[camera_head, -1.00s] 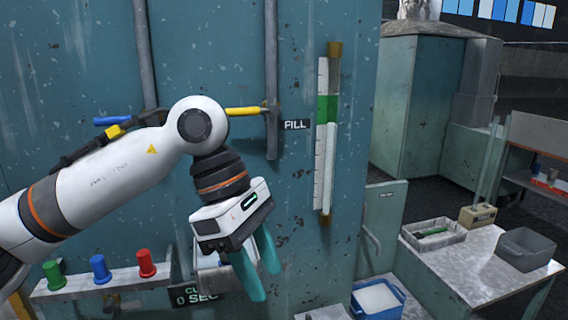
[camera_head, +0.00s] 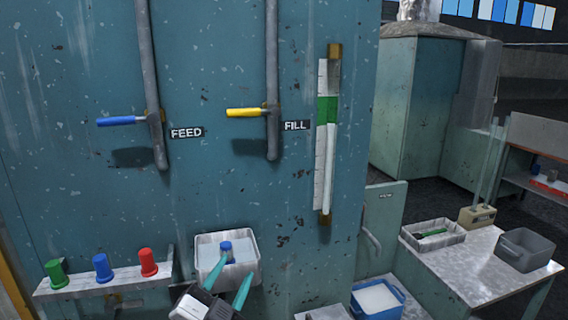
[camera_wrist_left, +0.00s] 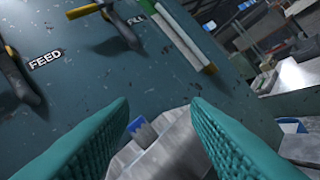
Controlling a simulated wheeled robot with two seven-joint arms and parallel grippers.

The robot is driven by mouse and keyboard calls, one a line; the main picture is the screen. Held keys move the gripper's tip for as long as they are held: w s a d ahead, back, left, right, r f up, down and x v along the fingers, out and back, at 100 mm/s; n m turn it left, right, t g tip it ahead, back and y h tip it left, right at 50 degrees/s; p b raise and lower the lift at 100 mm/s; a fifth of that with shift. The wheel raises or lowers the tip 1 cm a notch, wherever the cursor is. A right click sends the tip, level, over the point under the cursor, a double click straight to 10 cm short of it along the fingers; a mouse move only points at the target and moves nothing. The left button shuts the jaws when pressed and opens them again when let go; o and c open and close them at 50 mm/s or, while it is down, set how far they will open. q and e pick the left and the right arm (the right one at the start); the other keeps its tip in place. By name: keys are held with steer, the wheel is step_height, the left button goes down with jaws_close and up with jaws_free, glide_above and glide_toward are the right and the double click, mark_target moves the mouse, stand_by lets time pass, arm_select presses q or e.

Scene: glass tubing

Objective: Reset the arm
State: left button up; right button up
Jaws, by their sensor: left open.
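My left gripper (camera_head: 232,281) is low in the head view, in front of a teal panel (camera_head: 90,190). Its two teal fingers are spread apart with nothing held between them. They overlap a white-grey bin (camera_head: 250,262) that holds a blue-topped item (camera_head: 226,247); whether they touch it I cannot tell. In the left wrist view the open fingers (camera_wrist_left: 162,125) frame the grey bin and a blue piece (camera_wrist_left: 143,130). Most of the left arm is out of the head view. My right gripper is not seen.
A blue FEED lever (camera_head: 122,121), a yellow FILL lever (camera_head: 246,112) and a gauge tube (camera_head: 327,140) are on the panel. A shelf with green, blue and red knobs (camera_head: 148,262) is at lower left. A table with trays (camera_head: 480,265) stands at right.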

arm_select(q)
steer(key=s+a+f+n+g+y, duration=0.2)
steer(key=a+f+g, duration=0.1)
steer(key=f, duration=0.3)
steer(key=s+a+f+n+g+y, duration=0.2)
steer(key=f+n, duration=0.1)
steer(key=f, duration=0.4)
steer(key=s+a+f+n+g+y, duration=0.1)
steer(key=s+a+f+n+g, duration=0.15)
steer(key=s+f+g, duration=0.55)
steer(key=s+a+f+n+g+y, duration=0.1)
steer(key=s+a+f+n+g, duration=0.2)
steer(key=s+f, duration=0.85)
steer(key=s+a+f+m+g+b, duration=0.1)
steer(key=s+f+b, duration=0.15)
steer(key=f, duration=1.25)
steer(key=s+f+b, duration=0.2)
steer(key=f+b, duration=0.2)
steer(key=f, duration=1.2)
steer(key=s+a+f+g+b, duration=0.1)
steer(key=s+f+b, duration=0.3)
steer(key=s+f, duration=1.1)
step_height(320, 180, down, 3)
steer(key=shift+s+a+f+g, duration=0.15)
steer(key=shift+a+g, duration=0.15)
steer(key=shift+a, duration=0.6)
steer(key=shift+m, duration=0.25)
